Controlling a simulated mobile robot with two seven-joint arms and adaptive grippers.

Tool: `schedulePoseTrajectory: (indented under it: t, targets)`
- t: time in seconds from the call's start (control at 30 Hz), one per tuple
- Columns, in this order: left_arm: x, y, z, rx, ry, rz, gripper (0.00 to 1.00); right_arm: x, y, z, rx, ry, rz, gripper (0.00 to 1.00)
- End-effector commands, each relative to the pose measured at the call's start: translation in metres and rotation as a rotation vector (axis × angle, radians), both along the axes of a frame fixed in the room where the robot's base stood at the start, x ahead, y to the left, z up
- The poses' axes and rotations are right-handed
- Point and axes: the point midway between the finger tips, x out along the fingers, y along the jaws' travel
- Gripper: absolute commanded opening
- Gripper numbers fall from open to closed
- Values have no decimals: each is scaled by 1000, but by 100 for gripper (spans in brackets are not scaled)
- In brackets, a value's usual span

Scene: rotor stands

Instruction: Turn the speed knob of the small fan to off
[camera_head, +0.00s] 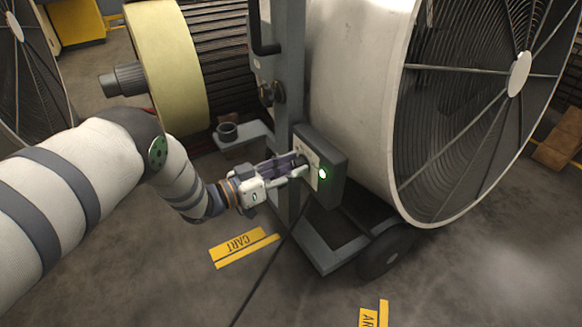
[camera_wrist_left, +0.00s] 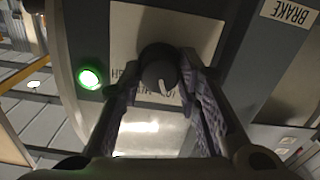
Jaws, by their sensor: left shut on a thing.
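The fan (camera_head: 350,95) is a white drum with a dark grille, on a wheeled grey frame. A grey control box (camera_head: 335,185) with a pale face plate is fixed to the frame post. A green light (camera_head: 322,174) glows on the box; it also shows in the left wrist view (camera_wrist_left: 90,78). The dark round knob (camera_wrist_left: 158,66) has a white pointer mark directed toward the bottom of the wrist view. Lettering around it is partly hidden. My left gripper (camera_head: 298,166) is shut on the knob, one finger on each side. My right gripper is out of view.
A cream roll or drum (camera_head: 168,65) with a grey shaft stands behind my left arm. A BRAKE label (camera_wrist_left: 289,12) shows in the wrist view. A yellow CART floor sign (camera_head: 243,246) lies on open floor. A wheel (camera_head: 385,252) is below the fan.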

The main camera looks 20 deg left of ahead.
Motion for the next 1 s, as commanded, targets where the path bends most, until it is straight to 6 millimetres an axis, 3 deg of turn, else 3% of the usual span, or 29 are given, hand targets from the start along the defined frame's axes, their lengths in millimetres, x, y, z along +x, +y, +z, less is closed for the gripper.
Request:
schedulePoseTrajectory:
  t: [0.5,1.0]
  targets:
    - [0,1,-1,-353,276,2,3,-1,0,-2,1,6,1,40]
    - [0,0,-1,-514,404,0,3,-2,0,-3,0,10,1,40]
